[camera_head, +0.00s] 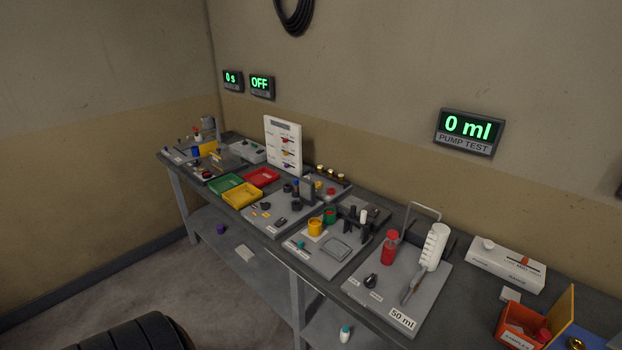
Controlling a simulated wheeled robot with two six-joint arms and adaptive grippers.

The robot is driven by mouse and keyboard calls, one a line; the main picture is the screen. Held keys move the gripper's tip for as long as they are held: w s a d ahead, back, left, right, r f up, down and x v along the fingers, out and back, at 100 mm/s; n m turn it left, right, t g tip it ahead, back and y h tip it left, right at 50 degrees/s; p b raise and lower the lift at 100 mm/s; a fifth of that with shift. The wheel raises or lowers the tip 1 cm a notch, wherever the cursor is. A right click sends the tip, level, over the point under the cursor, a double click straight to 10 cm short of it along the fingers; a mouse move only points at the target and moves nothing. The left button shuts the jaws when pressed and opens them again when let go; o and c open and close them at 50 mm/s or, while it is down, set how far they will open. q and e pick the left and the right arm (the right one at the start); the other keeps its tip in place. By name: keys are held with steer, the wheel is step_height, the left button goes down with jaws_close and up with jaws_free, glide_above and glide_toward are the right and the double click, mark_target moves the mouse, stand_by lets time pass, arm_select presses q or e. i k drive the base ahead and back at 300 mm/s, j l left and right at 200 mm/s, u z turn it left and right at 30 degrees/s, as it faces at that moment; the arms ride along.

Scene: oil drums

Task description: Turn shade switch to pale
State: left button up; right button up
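I cannot say for sure which control is the shade switch, as the small labels are too small to read. A black knob (371,281) with small white labels beside it sits on the front left of the grey pump plate (425,278). The same plate carries a red cylinder (390,247), a white ribbed bottle (434,246) and a "50 ml" label (403,317). Another grey plate (268,222) further left holds small dark parts that I cannot make out well. Neither of my grippers is in view.
The long grey workbench (462,310) runs along the wall, crowded with plates. Green (226,183), yellow (242,195) and red (262,177) trays lie left of centre. A white upright panel (283,144) stands behind them. An orange box (523,324) is at the right. Wall displays (469,130) hang above.

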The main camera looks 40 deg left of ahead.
mark_target(264, 205)
steer(key=u, duration=1.55)
steer(key=i+j, duration=0.35)
steer(key=j, duration=0.2)
steer(key=i+j, duration=0.35)
steer(key=j, duration=0.15)
steer(key=i+j, duration=0.4)
steer(key=j, duration=0.15)
steer(key=i+j+u, duration=0.1)
steer(key=i+j, duration=0.25)
steer(key=j, duration=0.2)
